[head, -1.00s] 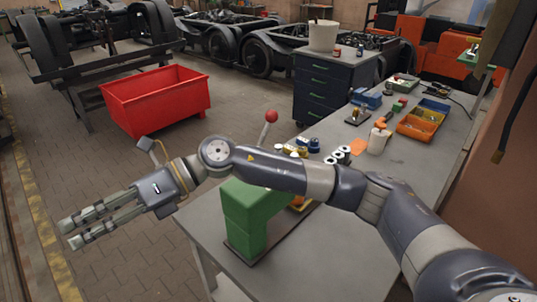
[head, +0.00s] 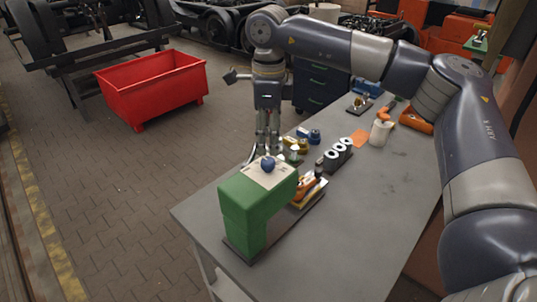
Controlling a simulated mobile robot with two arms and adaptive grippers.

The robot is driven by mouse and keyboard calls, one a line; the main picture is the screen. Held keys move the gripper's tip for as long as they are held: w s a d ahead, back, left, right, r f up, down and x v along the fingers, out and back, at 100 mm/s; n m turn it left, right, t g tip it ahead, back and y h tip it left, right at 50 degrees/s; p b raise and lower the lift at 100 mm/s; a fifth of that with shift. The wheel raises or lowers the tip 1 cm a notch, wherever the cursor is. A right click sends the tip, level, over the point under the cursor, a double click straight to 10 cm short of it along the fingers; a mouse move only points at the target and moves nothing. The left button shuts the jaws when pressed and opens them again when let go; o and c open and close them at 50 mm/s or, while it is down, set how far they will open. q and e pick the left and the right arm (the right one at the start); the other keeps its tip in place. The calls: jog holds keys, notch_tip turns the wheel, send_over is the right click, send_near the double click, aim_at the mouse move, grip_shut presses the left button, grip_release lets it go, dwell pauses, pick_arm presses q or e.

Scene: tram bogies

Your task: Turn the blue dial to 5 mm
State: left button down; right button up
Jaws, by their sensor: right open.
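The blue dial (head: 267,164) sits on a pale plate on top of a green C-shaped press (head: 243,208) at the near left end of the grey workbench. The dial's scale marks are too small to read. My right gripper (head: 268,149) points down, with its fingers just behind or above the dial. It is open and holds nothing. I cannot tell whether a fingertip touches the dial. My left gripper is not in view.
On the bench (head: 345,235) behind the press stand brass and blue parts, a holder with several white-faced rings (head: 338,154), and a white container (head: 380,132). A red bin (head: 155,90) stands on the floor. The bench's near right is clear.

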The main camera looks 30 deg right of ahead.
aim_at(269, 160)
notch_tip(269, 160, down, 6)
jog(key=shift+d+r+p, duration=0.1)
jog(key=shift+r+p, duration=0.05)
jog(key=shift+p, duration=0.8)
jog(key=shift+f, duration=0.65)
jog(key=c, duration=1.1)
